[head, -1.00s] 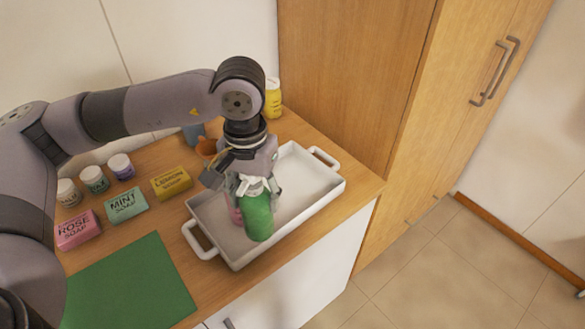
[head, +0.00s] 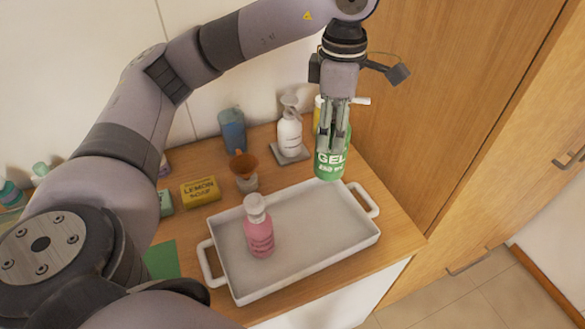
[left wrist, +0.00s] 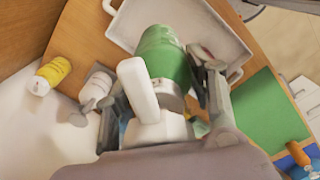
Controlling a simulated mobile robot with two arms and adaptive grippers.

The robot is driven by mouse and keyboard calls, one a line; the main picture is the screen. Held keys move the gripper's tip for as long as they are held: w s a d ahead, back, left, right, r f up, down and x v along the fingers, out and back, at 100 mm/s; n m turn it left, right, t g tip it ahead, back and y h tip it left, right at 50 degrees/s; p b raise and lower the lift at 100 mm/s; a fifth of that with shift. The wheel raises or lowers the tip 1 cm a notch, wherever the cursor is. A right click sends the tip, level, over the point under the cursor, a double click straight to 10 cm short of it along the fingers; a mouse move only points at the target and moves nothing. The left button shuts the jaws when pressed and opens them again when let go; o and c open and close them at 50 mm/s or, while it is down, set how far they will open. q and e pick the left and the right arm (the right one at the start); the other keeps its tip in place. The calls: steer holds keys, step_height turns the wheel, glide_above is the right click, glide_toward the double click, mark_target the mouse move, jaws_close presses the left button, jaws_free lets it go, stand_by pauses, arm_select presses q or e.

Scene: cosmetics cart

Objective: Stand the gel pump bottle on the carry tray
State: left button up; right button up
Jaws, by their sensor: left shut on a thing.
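The green gel pump bottle (head: 330,164) is held upright in my left gripper (head: 337,138). The fingers close around its upper part, and its lower end shows over the back right edge of the tray. It looks raised, though the exact gap below is hard to tell. In the left wrist view its green body (left wrist: 165,52) and white pump head (left wrist: 138,88) show between the fingers. The white carry tray (head: 318,255) lies on the wooden top, with handles at both ends. My right gripper is not in view.
A pink bottle (head: 258,232) stands in the tray's left part; the tray's middle and right are clear. A wooden cabinet (head: 450,110) rises at right.

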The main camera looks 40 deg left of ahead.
arm_select(q)
steer(key=shift+f+n, duration=0.5)
steer(key=shift+f, duration=0.4)
step_height(320, 180, down, 18)
steer(key=p, duration=0.4)
steer(key=shift+r+p, duration=0.15)
steer(key=shift+p, duration=0.15)
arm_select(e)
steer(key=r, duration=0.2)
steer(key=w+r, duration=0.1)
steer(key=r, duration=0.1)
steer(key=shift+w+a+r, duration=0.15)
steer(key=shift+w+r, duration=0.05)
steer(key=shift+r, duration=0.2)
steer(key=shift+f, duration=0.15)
arm_select(q)
steer(key=shift+f, duration=0.2)
steer(key=o, duration=1.4)
steer(key=shift+r, duration=0.1)
